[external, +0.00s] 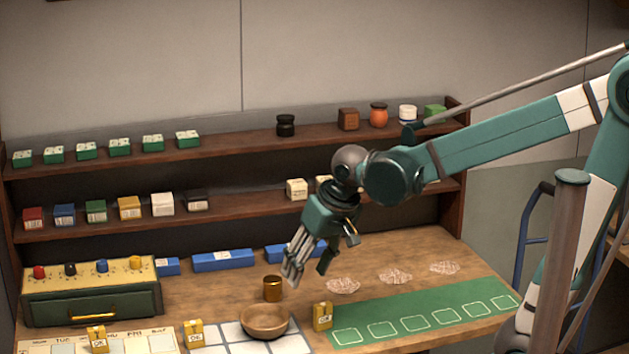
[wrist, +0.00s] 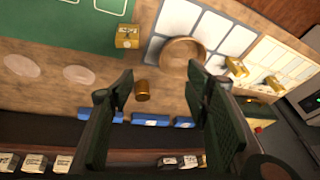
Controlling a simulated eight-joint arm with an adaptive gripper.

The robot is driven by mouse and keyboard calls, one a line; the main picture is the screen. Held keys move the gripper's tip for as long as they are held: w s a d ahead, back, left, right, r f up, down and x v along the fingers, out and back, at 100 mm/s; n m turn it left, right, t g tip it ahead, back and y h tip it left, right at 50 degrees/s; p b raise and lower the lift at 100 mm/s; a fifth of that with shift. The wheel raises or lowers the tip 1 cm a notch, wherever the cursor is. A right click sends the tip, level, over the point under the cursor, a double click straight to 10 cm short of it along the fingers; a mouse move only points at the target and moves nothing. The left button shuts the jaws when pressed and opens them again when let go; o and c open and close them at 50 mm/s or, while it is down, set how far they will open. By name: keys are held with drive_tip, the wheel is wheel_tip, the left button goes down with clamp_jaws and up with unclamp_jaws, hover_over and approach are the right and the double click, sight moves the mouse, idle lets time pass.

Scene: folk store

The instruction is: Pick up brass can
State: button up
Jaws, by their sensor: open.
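My gripper (external: 308,268) is open and empty. It hangs tilted above the table, up and to the right of the can in the external view. In the wrist view the fingers of my gripper (wrist: 163,95) are wide apart.
Yellow boxes (external: 322,316) stand near the bowl. Blue boxes (external: 222,260) line the table's back below two stocked shelves (external: 260,205). A green drawer unit (external: 92,292) stands at left. A green mat (external: 425,320) and pale patterned discs (external: 395,276) lie at right.

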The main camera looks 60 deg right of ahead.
drive_tip(key=w+d+f+m+g+p, duration=0.15)
drive_tip(key=w+d+m+p, duration=0.3)
drive_tip(key=w, duration=0.45)
drive_tip(key=m+g+p, duration=0.2)
drive_tip(key=m+p, duration=0.1)
drive_tip(key=p, duration=0.3)
hover_over(272, 279)
drive_tip(key=s+a, duration=0.1)
drive_tip(key=a, duration=0.1)
drive_tip(key=shift+h, duration=0.3)
wheel_tip(272, 279, down, 6)
drive_tip(key=shift+d+r, duration=0.15)
drive_tip(key=shift+r, duration=0.05)
drive_tip(key=shift+w+d+f+m+g, duration=0.3)
drive_tip(key=shift+d+f+m, duration=0.1)
drive_tip(key=shift+f, duration=0.25)
drive_tip(key=shift+d+f, duration=0.15)
drive_tip(key=shift+f, duration=1.15)
drive_tip(key=shift+w+d+f, duration=0.1)
drive_tip(key=shift+d+f, duration=0.1)
drive_tip(key=shift+f, duration=1.1)
drive_tip(key=shift+w+d+f, duration=0.1)
drive_tip(key=shift+d+f, duration=0.05)
drive_tip(key=shift+f, duration=1.15)
